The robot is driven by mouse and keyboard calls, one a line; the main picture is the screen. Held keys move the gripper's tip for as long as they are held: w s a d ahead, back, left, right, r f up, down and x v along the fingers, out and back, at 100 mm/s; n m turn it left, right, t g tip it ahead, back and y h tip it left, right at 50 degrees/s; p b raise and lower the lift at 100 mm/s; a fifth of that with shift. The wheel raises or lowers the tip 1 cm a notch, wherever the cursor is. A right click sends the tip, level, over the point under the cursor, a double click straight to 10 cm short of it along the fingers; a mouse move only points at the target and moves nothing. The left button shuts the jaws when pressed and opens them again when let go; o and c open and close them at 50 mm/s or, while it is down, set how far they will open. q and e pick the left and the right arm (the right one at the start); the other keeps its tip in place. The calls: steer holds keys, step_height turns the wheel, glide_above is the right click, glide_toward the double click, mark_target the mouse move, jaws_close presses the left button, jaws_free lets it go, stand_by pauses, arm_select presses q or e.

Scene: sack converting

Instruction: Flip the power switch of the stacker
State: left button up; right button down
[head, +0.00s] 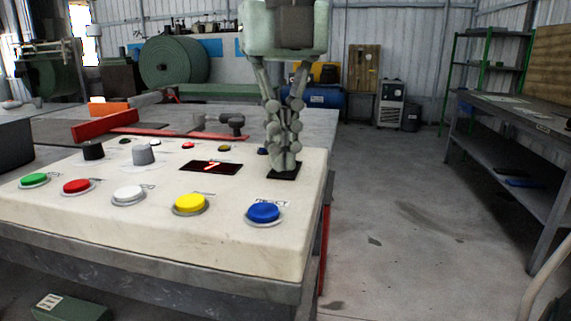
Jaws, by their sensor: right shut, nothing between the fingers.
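The stacker's control panel (106,214) is a cream slab with coloured buttons, knobs and a dark display (211,168) showing a red digit. My right gripper (284,166) comes down from above at the panel's far right corner. Its fingers are shut with nothing between them. Their tips are over a small black plate (281,175), which looks like the power switch's mount. The fingers hide most of it, so I cannot tell the switch's position or whether the tips touch it. My left gripper is not in view.
Green (34,179), red (76,186), white (128,195), yellow (189,203) and blue (264,212) buttons line the front. A black knob (93,150) and grey knob (143,154) stand behind. A workbench (520,115) is at right; the floor between is clear.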

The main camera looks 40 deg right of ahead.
steer(key=shift+f, duration=0.15)
steer(key=shift+r, duration=0.2)
step_height(320, 180, up, 7)
steer(key=p, duration=0.5)
steer(key=shift+f+p, duration=0.1)
steer(key=shift+p, duration=0.2)
stand_by(0.4)
